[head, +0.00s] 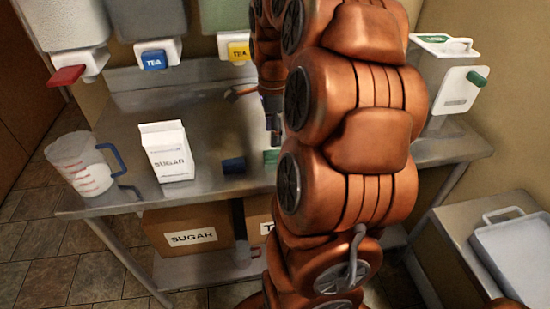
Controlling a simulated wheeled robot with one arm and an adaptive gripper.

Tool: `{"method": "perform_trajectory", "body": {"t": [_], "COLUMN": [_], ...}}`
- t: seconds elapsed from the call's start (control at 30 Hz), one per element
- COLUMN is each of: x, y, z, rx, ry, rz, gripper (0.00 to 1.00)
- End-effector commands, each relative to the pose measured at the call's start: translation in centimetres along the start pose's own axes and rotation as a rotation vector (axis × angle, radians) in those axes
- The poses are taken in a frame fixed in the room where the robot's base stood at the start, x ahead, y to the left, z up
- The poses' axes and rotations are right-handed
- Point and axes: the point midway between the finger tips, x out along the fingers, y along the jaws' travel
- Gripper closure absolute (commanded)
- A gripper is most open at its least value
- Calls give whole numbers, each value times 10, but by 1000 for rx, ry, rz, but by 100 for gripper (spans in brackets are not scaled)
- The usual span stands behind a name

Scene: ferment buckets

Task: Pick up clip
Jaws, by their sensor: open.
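A small dark blue block-like thing (233,166), which may be a clip, lies on the metal table to the right of the sugar carton. A small green thing (271,157), which may also be a clip, lies to its right, partly hidden by my arm. I cannot tell from their shape which is the clip. My gripper (273,133) points down above the table, just above and behind the green thing in the picture. It is open, and nothing shows in it. My copper-coloured arm hides much of the table's right half.
A white sugar carton (167,151) and a clear measuring jug (83,164) with a blue handle stand on the table (120,197). Dispensers with red, blue (154,59) and yellow taps hang behind. A white container (454,90) with a green tap stands right. Boxes (188,240) sit below.

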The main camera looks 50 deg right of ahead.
Motion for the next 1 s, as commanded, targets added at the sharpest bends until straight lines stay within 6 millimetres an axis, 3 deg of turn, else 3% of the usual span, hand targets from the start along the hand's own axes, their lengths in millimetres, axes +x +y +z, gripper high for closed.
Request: {"method": "perform_trajectory", "body": {"t": [0.13,0.63,1.0], "x": [5,38,79], "y": [-6,-5,-4], "z": [-10,-7,-4], "rx": [68,68,67], "ry": [0,-1,-1], "rz": [-2,-2,-3], "gripper": [46,46,46]}}
